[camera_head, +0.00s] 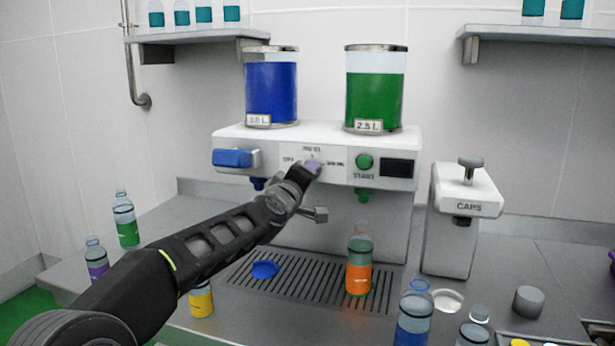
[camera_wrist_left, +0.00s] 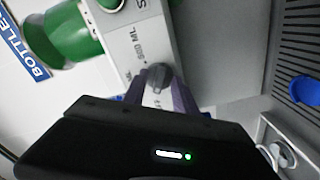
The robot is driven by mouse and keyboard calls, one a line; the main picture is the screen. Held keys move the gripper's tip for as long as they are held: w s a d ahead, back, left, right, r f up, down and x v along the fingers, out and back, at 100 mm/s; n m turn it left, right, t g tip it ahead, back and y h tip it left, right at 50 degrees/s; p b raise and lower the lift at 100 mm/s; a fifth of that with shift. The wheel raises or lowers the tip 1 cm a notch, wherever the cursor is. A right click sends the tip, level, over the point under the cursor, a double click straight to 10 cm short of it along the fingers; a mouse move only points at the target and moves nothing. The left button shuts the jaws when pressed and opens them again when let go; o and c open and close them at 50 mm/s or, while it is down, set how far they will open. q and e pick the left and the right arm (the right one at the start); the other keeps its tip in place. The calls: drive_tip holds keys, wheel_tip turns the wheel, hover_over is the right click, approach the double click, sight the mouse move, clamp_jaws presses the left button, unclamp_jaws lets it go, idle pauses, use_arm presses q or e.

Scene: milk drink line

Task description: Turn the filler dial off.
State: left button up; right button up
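The filler (camera_head: 235,137) is a white machine with a blue tank, a green tank and a front panel. Its dial is mostly hidden by my left gripper (camera_head: 309,168) in the head view. In the left wrist view the grey dial (camera_wrist_left: 158,77) sits between the two purple-grey fingers of my left gripper (camera_wrist_left: 159,88). The fingers lie close against both its sides and appear shut on it. A "500 ML" mark is readable beside the dial. I cannot tell which mark the dial points to. My right gripper is in neither view.
A blue lever (camera_head: 232,158) is left of the dial; a green button (camera_head: 364,161) is right. A caps machine (camera_head: 451,215) stands right. Several bottles stand around the counter.

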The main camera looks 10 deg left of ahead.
use_arm(q)
drive_tip(key=s+b, duration=0.1)
drive_tip(key=s, duration=0.6)
drive_tip(key=shift+s+a, duration=0.25)
drive_tip(key=shift+s, duration=0.1)
